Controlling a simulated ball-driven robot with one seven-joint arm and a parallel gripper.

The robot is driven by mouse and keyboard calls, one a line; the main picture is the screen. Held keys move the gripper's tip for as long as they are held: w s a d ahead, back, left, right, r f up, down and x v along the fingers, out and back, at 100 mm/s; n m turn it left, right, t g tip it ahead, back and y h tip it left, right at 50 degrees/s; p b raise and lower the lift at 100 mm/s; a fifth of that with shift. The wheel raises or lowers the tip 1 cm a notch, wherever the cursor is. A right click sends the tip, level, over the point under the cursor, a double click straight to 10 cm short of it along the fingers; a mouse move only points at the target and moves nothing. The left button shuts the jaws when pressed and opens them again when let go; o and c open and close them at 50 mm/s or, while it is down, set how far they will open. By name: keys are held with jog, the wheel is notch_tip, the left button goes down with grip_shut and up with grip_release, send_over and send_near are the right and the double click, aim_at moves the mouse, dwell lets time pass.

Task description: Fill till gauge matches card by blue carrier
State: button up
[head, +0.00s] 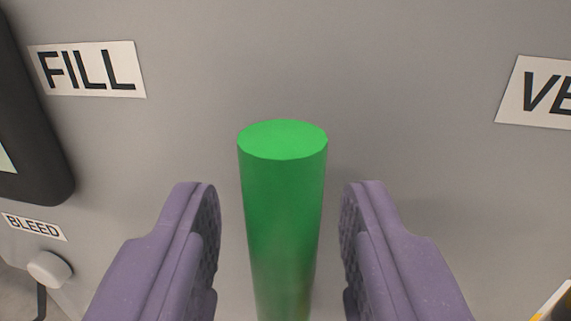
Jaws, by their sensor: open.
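A green cylinder (282,210) with a flat round top stands out in front of a grey panel, in the middle of the head view. My gripper (280,220) is open, with one purple finger on each side of the cylinder and a visible gap on both sides. A label reading FILL (88,69) is on the panel at the upper left. The cylinder's lower end is cut off by the picture's bottom edge. No card or blue carrier is in view. A dark housing with a sliver of pale face (30,130) shows at the left edge; I cannot tell whether it is the gauge.
A label starting with VE (545,93) is cut off at the right edge. A BLEED label (33,226) sits at lower left above a pale round knob (49,268). A yellow-edged piece (556,302) shows at lower right. The grey panel (330,60) is bare around the cylinder.

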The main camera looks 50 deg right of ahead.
jog(key=shift+w+d, duration=0.3)
jog(key=shift+d, duration=0.05)
grip_shut()
